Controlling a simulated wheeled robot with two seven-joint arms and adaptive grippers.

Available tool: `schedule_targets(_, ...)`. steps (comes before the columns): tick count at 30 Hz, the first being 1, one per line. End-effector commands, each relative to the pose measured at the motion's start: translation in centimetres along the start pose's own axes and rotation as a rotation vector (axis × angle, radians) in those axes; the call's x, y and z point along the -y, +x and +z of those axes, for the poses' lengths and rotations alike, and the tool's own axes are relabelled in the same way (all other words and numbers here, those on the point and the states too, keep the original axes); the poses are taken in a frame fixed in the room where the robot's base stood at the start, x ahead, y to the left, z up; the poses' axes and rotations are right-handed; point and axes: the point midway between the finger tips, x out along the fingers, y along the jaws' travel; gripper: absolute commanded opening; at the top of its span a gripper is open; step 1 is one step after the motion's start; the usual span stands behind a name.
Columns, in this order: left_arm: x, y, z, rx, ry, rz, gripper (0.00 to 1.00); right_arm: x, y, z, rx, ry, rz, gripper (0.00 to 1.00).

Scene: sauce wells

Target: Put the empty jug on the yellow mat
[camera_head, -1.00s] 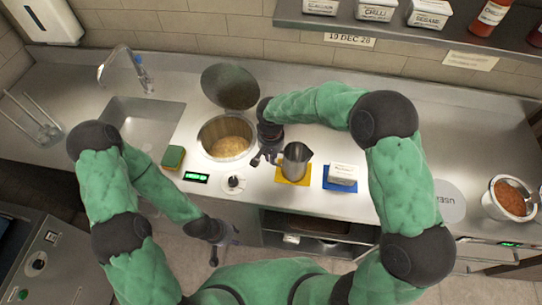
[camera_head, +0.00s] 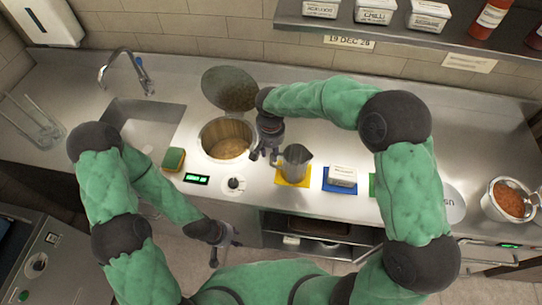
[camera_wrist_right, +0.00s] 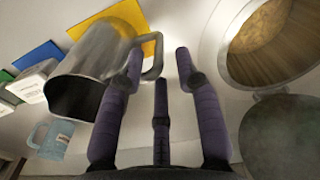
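The grey metal jug (camera_head: 296,162) stands upright on the yellow mat (camera_head: 290,181), which shows around its base. In the right wrist view, the jug (camera_wrist_right: 92,62) has its handle toward my fingers, and its mouth looks dark inside. My right gripper (camera_head: 265,157) is just left of the jug on the handle side. In the wrist view its fingers (camera_wrist_right: 160,65) are apart, with one overlapping the handle's edge and nothing clearly held between them. Whether they touch the handle I cannot tell. My left gripper (camera_head: 225,250) hangs open and empty in front of the counter.
A pot (camera_head: 227,140) with yellowish contents is sunk in the counter left of my right gripper, its lid (camera_head: 229,88) behind. A white tub (camera_head: 342,176) sits on a blue mat (camera_head: 340,189) right of the jug. A shelf (camera_head: 400,35) overhangs the back.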

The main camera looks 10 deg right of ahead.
Motion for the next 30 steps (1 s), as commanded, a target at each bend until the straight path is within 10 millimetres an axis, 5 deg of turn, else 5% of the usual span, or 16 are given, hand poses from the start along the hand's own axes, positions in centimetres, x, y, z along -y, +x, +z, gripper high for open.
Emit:
schedule_targets(6, -0.2, -0.5, 0.0, 0.000, 0.000, 0.000, 0.40, 0.0, -4.5, 0.0, -0.002, 0.000, -0.001, 0.34)
schedule_targets(12, -0.2, -0.7, 0.0, 0.000, 0.000, 0.000, 0.40, 0.0, -6.9, 0.0, 0.000, -0.001, 0.000, 0.34)
schedule_targets(30, -0.3, -0.7, 0.0, 0.000, 0.000, 0.000, 0.40, 0.0, -7.6, 0.0, 0.001, -0.001, 0.000, 0.34)
